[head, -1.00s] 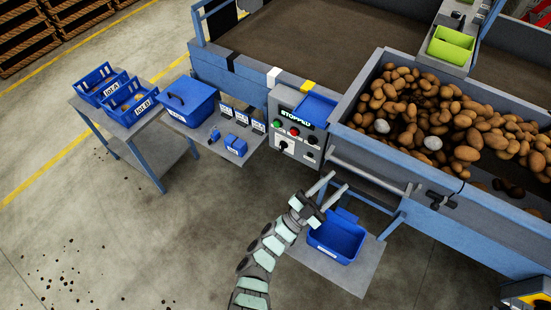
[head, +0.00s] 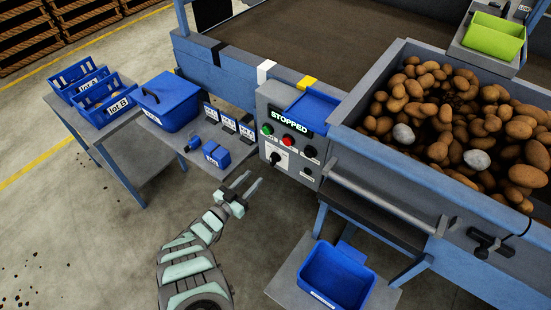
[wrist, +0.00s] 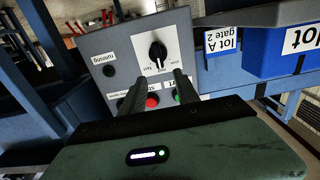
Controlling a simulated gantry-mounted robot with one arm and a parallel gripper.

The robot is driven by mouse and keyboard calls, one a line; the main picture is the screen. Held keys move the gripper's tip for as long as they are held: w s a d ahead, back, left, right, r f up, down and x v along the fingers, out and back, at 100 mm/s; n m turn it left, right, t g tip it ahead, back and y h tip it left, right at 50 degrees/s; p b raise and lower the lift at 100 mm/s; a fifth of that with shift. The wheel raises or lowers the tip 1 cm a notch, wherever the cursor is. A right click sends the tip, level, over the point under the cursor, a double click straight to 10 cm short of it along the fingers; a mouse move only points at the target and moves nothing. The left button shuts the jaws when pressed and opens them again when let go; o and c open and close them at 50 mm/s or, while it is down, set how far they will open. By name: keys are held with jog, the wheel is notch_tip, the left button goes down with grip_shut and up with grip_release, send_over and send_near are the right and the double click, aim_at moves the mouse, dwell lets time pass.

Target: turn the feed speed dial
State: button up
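The dial is a black knob (head: 275,157) on a white scale plate, low on the left side of the grey control panel (head: 263,111). In the wrist view, which is upside down, the dial (wrist: 158,52) sits just beyond the fingertips, its scale lettering too small to read surely. My gripper (head: 254,180) is in front of the panel, just below and left of the dial. Its two fingers are apart and empty, pointing at the panel. The fingers also show in the wrist view (wrist: 159,84), with a gap between them and the dial.
The panel display reads STOPPED (head: 285,122). A shelf with blue items (head: 216,155) stands left; a blue bin (head: 337,275) sits low right.

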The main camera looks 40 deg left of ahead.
aim_at(271, 160)
jog(key=w+b, duration=0.1)
jog(key=w, duration=0.2)
jog(key=w+b, duration=0.2)
jog(key=w, duration=0.1)
jog(key=w+b, duration=0.1)
jog(key=w, duration=0.3)
jog(key=shift+a, duration=0.25)
grip_shut()
